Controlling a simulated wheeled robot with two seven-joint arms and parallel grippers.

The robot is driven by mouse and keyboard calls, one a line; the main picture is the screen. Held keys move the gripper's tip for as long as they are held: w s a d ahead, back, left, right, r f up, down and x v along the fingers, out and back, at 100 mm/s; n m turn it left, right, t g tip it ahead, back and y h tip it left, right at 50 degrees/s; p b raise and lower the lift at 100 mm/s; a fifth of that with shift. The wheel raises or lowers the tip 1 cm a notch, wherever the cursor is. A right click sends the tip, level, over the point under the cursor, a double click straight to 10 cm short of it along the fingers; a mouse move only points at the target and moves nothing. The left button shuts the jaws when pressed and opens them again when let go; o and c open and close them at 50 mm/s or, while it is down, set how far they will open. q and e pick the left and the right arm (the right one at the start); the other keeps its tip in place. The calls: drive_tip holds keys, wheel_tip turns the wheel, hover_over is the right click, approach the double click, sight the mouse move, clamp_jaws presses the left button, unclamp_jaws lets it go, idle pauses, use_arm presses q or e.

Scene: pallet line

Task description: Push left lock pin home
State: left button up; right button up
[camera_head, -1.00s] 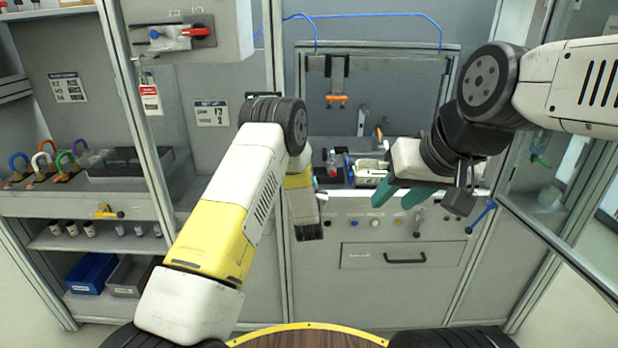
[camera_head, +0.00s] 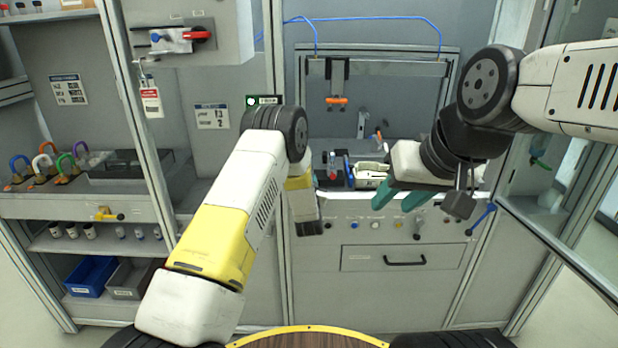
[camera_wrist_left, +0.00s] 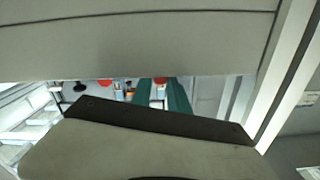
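I cannot tell which part is the left lock pin; my left arm covers part of the station front. My left gripper's two teal fingers (camera_wrist_left: 161,95) show apart in the left wrist view, with a small red part seen between them. In the head view this gripper is hidden behind my left forearm and wrist. My right gripper (camera_head: 401,196) has its teal fingers apart, with nothing seen between them, in front of the station's right half.
Below are knobs and a drawer (camera_head: 404,258). Left are colored shackle-like loops (camera_head: 48,163), a yellow handle (camera_head: 109,215) and a blue bin (camera_head: 92,275).

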use_arm(q)
drive_tip(key=o, duration=0.4)
drive_tip(key=shift+w, duration=0.15)
drive_tip(key=shift+o, duration=0.2)
drive_tip(key=s, duration=0.8)
